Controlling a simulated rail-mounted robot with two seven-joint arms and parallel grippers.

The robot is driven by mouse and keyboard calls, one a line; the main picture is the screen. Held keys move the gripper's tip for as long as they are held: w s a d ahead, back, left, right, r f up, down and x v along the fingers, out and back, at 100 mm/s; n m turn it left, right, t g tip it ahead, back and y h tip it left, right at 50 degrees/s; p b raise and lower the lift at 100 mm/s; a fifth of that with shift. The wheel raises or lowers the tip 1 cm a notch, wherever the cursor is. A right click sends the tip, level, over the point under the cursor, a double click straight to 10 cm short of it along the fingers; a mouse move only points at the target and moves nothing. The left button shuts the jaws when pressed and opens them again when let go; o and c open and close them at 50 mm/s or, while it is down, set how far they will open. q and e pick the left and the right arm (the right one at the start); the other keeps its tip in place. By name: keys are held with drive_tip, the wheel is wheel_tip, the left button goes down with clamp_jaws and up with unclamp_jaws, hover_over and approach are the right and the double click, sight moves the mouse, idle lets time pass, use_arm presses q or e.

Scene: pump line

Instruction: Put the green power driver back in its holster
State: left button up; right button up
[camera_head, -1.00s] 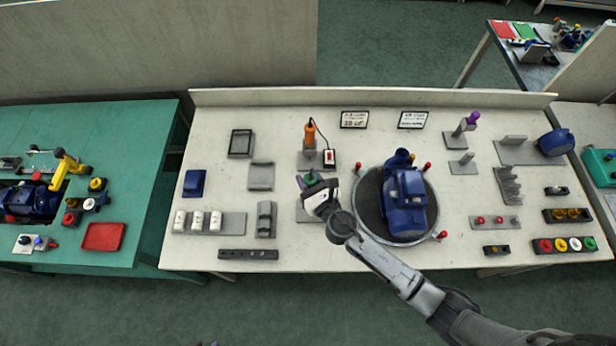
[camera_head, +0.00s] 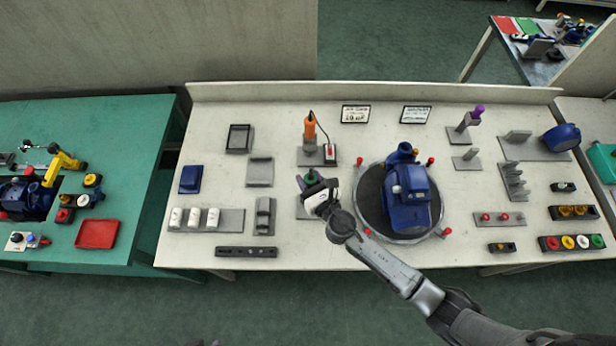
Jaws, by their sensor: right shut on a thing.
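The green power driver (camera_head: 311,176) shows as a small green top at the middle of the white bench. My right gripper (camera_head: 305,186) is shut on it, and the gripper hides most of its body. A grey holster base (camera_head: 303,212) lies under and just in front of the gripper, mostly covered. I cannot tell whether the driver sits inside the holster or just above it. My left gripper is out of view.
An orange driver (camera_head: 310,130) stands upright in a grey holder right behind, with a cable. The round turntable (camera_head: 368,212) with a blue pump (camera_head: 408,200) is close on the right. White bottles (camera_head: 194,217) stand at the left. A purple-topped tool (camera_head: 476,112) stands at the right.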

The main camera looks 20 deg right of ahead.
drive_tip(key=o, duration=1.1)
drive_tip(key=shift+c, duration=0.2)
drive_tip(key=shift+s+f, duration=0.1)
drive_tip(key=shift+s, duration=0.05)
drive_tip(key=shift+s+d, duration=0.1)
drive_tip(key=shift+s, duration=0.45)
drive_tip(key=s, duration=0.4)
drive_tip(key=shift+s+d, duration=0.25)
drive_tip(key=shift+d, duration=0.1)
drive_tip(key=shift+s, duration=0.1)
